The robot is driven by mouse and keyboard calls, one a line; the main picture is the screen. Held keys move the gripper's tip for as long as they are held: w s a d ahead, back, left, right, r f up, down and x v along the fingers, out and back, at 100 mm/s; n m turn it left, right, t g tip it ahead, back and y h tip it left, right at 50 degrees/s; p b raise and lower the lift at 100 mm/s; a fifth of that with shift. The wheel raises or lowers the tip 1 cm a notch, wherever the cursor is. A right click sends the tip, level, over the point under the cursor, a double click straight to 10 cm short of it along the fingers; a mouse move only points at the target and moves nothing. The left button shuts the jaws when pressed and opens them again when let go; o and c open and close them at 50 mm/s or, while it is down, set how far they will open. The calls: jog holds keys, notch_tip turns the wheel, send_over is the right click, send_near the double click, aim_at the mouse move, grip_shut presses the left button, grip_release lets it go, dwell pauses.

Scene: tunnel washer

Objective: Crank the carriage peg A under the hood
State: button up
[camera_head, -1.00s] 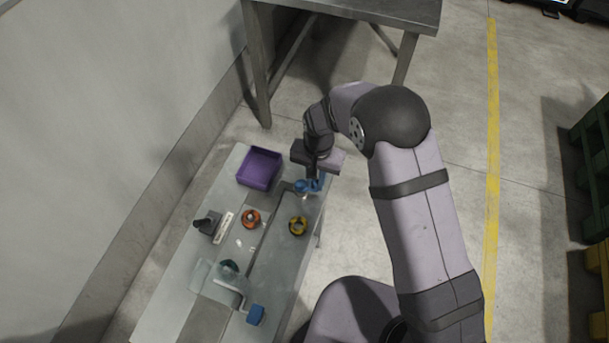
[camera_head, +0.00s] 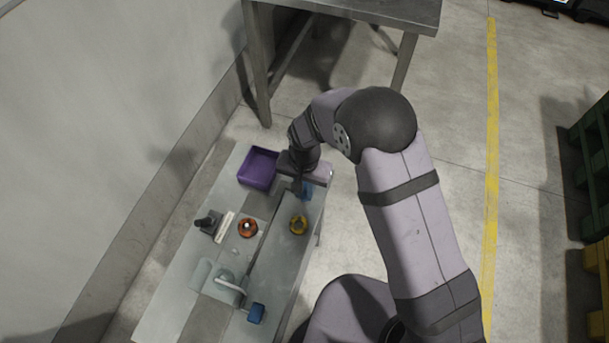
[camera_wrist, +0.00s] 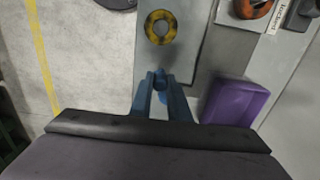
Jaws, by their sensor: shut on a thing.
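My gripper (camera_head: 305,192) is at the right edge of the bench, beside the purple bin. In the wrist view its two blue fingers (camera_wrist: 160,92) converge on a small blue knob (camera_wrist: 160,76); it is mostly hidden between them. An orange ring-shaped piece (camera_head: 247,228) sits left of the long dark gap in the bench top. A pale, see-through cover (camera_head: 202,272), perhaps the hood, stands at the near left, with a bent grey bar (camera_head: 231,286) beside it. Which piece is peg A, I cannot tell.
A yellow ring (camera_head: 298,224) lies close to my gripper. A purple bin (camera_head: 246,181) stands at the far end, and a black fixture (camera_head: 208,221) with a label at the left. A blue block (camera_head: 256,313) is at the near end. A metal table (camera_head: 350,8) stands beyond.

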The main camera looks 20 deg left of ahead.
jog(key=shift+w+a, duration=0.1)
jog(key=shift+s+a, duration=0.15)
jog(key=shift+a, duration=0.4)
jog(key=shift+s+a, duration=0.15)
jog(key=shift+a, duration=0.4)
jog(key=o, duration=0.8)
jog(key=shift+s+d+r, duration=0.1)
notch_tip(320, 180, up, 7)
jog(key=p, duration=0.5)
